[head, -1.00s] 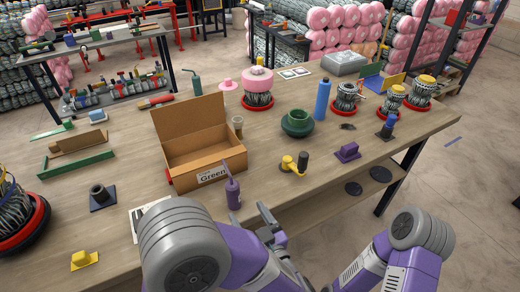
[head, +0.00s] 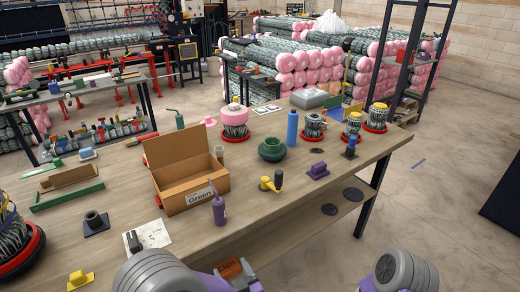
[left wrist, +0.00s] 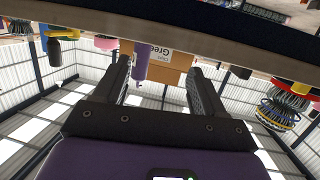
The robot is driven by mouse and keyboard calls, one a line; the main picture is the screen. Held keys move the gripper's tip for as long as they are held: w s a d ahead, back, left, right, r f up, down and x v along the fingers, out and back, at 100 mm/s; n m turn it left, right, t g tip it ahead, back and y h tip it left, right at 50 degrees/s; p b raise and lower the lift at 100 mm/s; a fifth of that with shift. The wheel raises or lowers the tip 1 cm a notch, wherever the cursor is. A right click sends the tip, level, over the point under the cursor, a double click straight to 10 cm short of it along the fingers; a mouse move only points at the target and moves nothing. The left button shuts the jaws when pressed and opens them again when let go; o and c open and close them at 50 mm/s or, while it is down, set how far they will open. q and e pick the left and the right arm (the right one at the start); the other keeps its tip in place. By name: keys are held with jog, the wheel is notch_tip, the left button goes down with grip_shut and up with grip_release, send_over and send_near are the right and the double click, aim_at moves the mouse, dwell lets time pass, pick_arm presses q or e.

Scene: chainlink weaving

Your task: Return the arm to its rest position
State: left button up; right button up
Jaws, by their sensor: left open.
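My left gripper (left wrist: 158,66) is open, with its two dark fingers apart and nothing between them in the left wrist view. In the head view my left arm is at the bottom edge, in front of the table (head: 290,207), and its gripper shows only in part. In the left wrist view the table's edge and underside cross the top, with the cardboard box beyond the fingers. My right arm shows at the bottom right of the head view; its gripper is out of the picture.
An orange bin (head: 232,268) labelled Clips shows near my left gripper. Bare floor lies to the right.

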pick_arm(q)
notch_tip(320, 180, down, 19)
jog(key=s+a+m+g+h+p, duration=0.1)
jog(key=s+a+m+g+h, duration=0.1)
jog(key=g+h, duration=0.45)
jog(key=s+f+g+h+p, duration=0.1)
jog(key=s+f+g+h, duration=0.3)
jog(key=s, duration=1)
notch_tip(320, 180, down, 5)
jog(key=g, duration=0.3)
jog(key=shift+s+a+r+m, duration=0.15)
jog(key=shift+a+r+m, duration=0.05)
jog(key=shift+m, duration=0.2)
